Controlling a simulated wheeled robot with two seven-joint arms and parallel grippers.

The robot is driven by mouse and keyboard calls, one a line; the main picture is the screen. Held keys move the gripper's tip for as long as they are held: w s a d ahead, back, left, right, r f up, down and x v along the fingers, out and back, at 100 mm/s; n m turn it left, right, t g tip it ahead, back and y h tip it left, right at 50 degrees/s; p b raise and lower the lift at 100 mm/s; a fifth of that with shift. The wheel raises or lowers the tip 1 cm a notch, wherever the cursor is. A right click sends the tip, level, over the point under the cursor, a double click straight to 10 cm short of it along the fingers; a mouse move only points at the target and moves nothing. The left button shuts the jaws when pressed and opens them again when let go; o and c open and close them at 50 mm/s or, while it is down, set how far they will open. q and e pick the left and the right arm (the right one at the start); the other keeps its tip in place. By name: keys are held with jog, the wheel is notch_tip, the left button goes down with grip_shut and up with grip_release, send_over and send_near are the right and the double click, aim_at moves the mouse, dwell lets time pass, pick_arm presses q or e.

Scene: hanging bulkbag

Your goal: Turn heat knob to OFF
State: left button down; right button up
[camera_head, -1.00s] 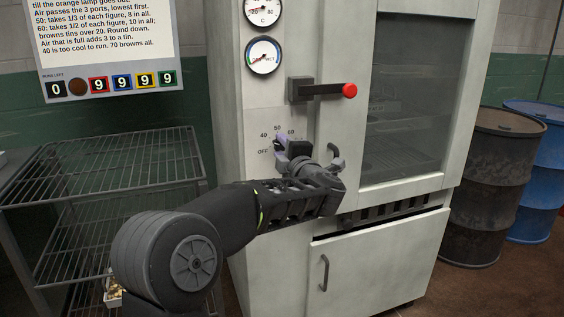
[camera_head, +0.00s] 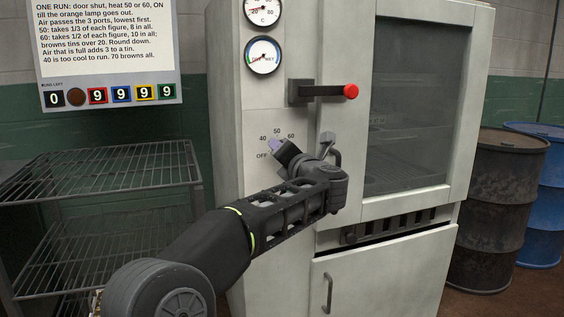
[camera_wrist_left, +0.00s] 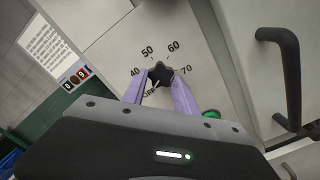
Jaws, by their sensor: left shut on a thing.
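The heat knob (camera_wrist_left: 160,74) is dark and star-shaped in the wrist view, on the pale panel with marks 40, 50, 60, 70 and OFF around it. My left gripper (camera_wrist_left: 159,82) is shut on the knob, one lilac finger on each side. A pale pointer line on the knob appears to point down toward the OFF mark, partly hidden by a finger, so I cannot be sure of the exact setting. In the head view my left gripper (camera_head: 277,147) is at the panel and hides most of the knob. My right gripper is not in view.
The oven door handle with a red end (camera_head: 350,91) is above the gripper. Two round gauges (camera_head: 263,55) are higher on the panel. A wire rack (camera_head: 100,165) stands left; a dark drum (camera_head: 487,205) and a blue drum (camera_head: 545,190) stand right.

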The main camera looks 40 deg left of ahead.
pick_arm(q)
jog(key=shift+f+n, duration=0.15)
jog(key=shift+n, duration=0.35)
jog(key=shift+b, duration=0.3)
jog(key=c, duration=1)
grip_release()
jog(key=shift+o, duration=0.2)
jog(key=shift+d, duration=0.1)
jog(key=v, duration=0.7)
jog(key=shift+s+d, duration=0.2)
jog(key=shift+d, duration=0.1)
